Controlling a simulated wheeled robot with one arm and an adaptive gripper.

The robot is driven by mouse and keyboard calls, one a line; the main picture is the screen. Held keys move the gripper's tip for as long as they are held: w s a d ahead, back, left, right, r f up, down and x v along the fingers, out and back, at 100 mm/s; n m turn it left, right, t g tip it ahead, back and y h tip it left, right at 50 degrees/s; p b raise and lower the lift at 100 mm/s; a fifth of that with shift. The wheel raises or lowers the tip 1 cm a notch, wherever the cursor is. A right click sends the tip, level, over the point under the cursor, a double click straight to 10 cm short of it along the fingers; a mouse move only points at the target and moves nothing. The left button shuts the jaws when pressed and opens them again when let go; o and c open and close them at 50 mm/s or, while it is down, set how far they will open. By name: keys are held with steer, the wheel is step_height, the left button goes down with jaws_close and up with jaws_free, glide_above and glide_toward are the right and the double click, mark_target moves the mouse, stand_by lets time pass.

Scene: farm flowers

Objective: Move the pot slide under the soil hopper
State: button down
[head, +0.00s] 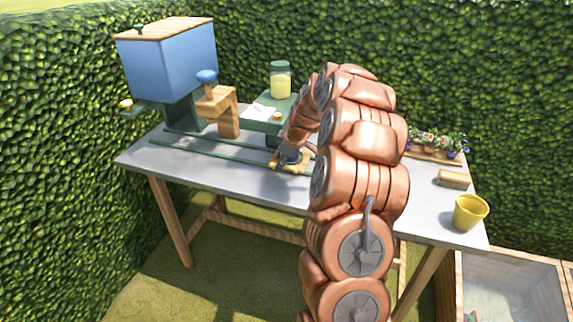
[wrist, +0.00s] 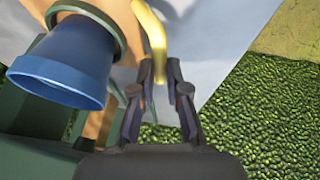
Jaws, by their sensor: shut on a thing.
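The soil hopper (head: 165,65) is a big blue box with a wooden lid, standing at the left end of the table. Green rails (head: 215,150) run from below it along the table's near side. My gripper (head: 291,166) is low over the right part of these rails, away from the hopper. In the wrist view my gripper (wrist: 158,72) is shut on the yellow handle (wrist: 152,35) of the pot slide. A blue pot (wrist: 65,60) shows beside the handle, near orange wood (wrist: 128,20). My arm hides much of the slide in the head view.
A green stand (head: 268,124) with a jar (head: 281,80) is behind the rails. A wooden piece (head: 218,112) with a blue knob (head: 206,76) stands between it and the hopper. A yellow pot (head: 470,212), a brush-like block (head: 453,180) and a flower tray (head: 435,155) are at the right.

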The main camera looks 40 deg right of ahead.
steer(key=c, duration=1.2)
jaws_free()
steer(key=shift+r, duration=0.15)
steer(key=v, duration=1.1)
steer(key=shift+s+r, duration=0.2)
steer(key=shift+r, duration=0.2)
steer(key=shift+c, duration=0.2)
